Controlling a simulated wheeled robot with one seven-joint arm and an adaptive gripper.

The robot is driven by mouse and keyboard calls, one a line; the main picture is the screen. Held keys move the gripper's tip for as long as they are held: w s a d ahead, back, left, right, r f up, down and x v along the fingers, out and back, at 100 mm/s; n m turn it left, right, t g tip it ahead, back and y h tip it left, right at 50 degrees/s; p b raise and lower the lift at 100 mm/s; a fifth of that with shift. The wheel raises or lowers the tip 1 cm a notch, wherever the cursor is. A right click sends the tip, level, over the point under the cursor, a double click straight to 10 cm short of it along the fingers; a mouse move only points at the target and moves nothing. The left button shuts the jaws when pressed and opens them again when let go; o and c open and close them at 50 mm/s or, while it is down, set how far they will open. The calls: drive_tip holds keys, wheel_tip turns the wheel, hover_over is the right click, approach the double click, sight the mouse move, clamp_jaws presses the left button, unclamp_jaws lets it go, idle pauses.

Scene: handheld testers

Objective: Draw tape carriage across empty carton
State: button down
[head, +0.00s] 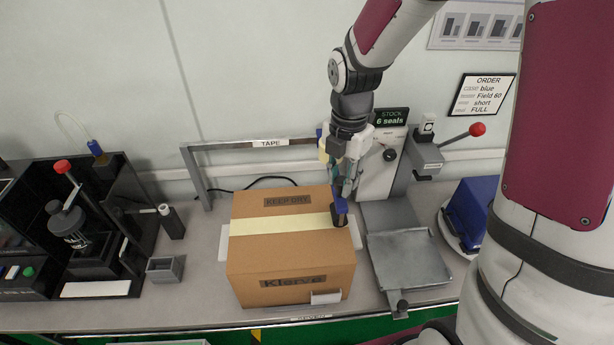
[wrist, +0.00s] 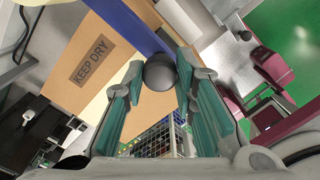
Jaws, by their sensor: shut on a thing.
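A closed brown carton (head: 290,252) marked KEEP DRY and Klerve stands under the TAPE frame. A pale yellow tape strip (head: 275,225) lies across its top, from the left edge to the tape carriage near the right edge. The tape carriage shows as a blue part (head: 339,204) with a dark round end. My gripper (head: 346,190) is above the carton's right end, shut on the tape carriage. In the wrist view, the carriage's dark knob (wrist: 160,70) sits between my gripper's teal fingers (wrist: 158,88), with the blue bar (wrist: 147,27) beyond. Whether the carton is empty cannot be seen.
The grey TAPE frame (head: 230,148) stands behind the carton. A grey metal tray (head: 408,258) and a red-knobbed lever press (head: 425,155) are close on the right. A small grey box (head: 165,270) and a black station (head: 85,250) are left.

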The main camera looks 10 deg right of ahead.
drive_tip(key=shift+s+d+p, duration=0.2)
drive_tip(key=shift+d+p, duration=0.15)
drive_tip(key=shift+d, duration=0.95)
drive_tip(key=shift+s+d+p, duration=0.2)
drive_tip(key=shift+d+p, duration=0.1)
drive_tip(key=shift+d, duration=1)
drive_tip(key=c, duration=1.3)
unclamp_jaws()
wheel_tip(320, 180, up, 12)
